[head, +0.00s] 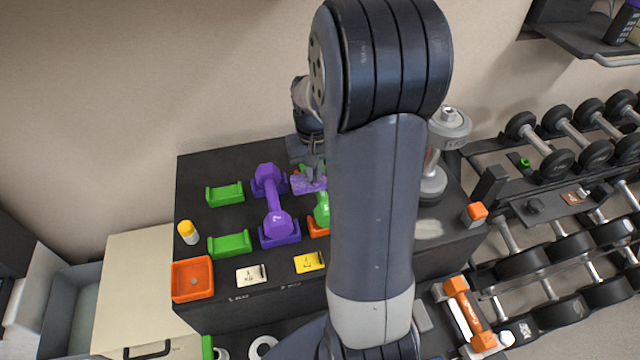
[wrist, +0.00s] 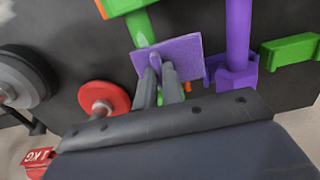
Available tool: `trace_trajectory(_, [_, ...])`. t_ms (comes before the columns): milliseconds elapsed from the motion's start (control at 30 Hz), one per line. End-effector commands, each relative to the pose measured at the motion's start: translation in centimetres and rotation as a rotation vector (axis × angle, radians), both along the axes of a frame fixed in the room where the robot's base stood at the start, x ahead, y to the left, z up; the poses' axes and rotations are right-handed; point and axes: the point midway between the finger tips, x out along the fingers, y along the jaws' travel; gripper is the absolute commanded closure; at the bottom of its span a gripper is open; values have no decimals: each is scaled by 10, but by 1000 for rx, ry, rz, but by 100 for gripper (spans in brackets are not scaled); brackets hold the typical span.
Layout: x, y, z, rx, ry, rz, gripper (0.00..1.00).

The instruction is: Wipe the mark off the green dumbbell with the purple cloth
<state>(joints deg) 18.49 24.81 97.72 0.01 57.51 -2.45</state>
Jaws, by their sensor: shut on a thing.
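The green dumbbell (head: 321,213) lies right of the purple dumbbell on the dark bench top, largely hidden by my arm in the head view. In the wrist view part of its handle (wrist: 142,30) shows at the top. My gripper (wrist: 160,78) is shut on the purple cloth (wrist: 186,54), pinching a raised part of it. The cloth also shows in the head view (head: 303,185). It lies over or just above the green dumbbell's handle; I cannot tell whether they touch. I cannot see the mark.
The purple dumbbell (head: 273,197) stands close left of the cloth. Green cradles (head: 229,244), an orange tray (head: 193,280), a small bottle (head: 188,232) and labels are on the left. A chrome weight (head: 433,185) stands right. Dumbbell racks (head: 560,245) are beyond.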

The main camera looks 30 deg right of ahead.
Motion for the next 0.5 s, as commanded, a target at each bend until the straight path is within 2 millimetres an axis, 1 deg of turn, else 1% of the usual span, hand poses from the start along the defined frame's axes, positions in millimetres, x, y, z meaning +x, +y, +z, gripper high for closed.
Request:
trace_trajectory(267, [1, 0, 0, -1, -2, 0, 100])
trace_trajectory(367, [1, 0, 3, -1, -2, 0, 100])
trace_trajectory(500, [1, 0, 14, -1, -2, 0, 100])
